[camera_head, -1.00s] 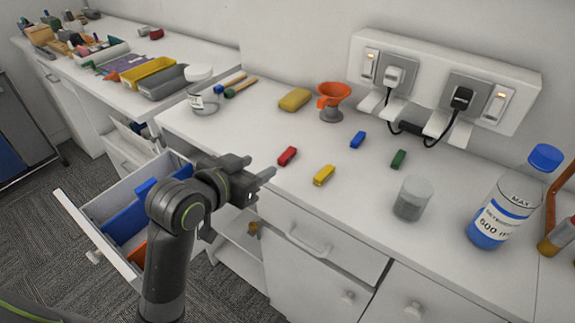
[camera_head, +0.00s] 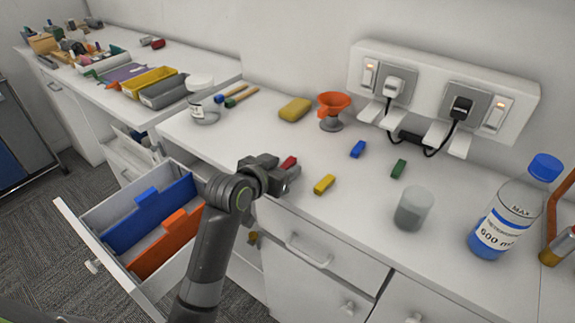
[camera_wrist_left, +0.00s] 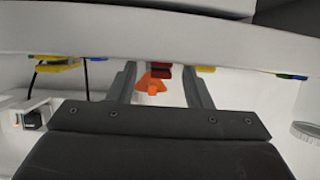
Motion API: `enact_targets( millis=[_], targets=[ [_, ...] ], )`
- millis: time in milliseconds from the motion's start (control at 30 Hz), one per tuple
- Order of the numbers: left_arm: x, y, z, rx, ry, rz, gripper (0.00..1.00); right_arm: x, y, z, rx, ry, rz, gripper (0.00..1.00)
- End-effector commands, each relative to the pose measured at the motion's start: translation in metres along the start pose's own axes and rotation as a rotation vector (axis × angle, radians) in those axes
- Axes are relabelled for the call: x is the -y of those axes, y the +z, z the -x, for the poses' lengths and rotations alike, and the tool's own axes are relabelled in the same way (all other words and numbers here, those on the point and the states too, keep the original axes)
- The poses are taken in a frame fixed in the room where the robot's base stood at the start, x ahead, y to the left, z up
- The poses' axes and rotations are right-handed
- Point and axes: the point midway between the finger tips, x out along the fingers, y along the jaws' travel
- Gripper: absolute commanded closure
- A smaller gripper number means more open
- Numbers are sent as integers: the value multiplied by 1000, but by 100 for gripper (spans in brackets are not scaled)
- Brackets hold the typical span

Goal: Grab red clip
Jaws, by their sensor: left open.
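The red clip (camera_head: 288,162) lies on the white counter near its front edge, partly hidden by my left gripper (camera_head: 291,177) in the head view. In the left wrist view the red clip (camera_wrist_left: 162,70) shows between the two open fingers of my left gripper (camera_wrist_left: 160,76), with space on both sides. The gripper is open and empty at the counter's front edge, just before the clip. My right gripper is not in view.
A yellow clip (camera_head: 324,184), blue clip (camera_head: 358,149) and green clip (camera_head: 398,168) lie to the right. A glass beaker (camera_head: 413,208) and bottle (camera_head: 508,215) stand further right. An orange funnel (camera_head: 333,104) stands behind. An open drawer (camera_head: 84,228) juts out left.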

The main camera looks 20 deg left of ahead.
Motion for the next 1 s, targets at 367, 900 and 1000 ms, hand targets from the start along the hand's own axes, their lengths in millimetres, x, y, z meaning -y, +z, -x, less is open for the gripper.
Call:
enact_targets(
  millis=[367, 900, 1000],
  targets=[
    [0, 0, -3, 0, 0, 0, 65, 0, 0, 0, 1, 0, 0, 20],
    [0, -3, -2, -2, 0, -1, 100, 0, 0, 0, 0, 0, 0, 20],
    [0, -13, 2, -5, 0, -4, 100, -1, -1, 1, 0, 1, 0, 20]
  ],
)
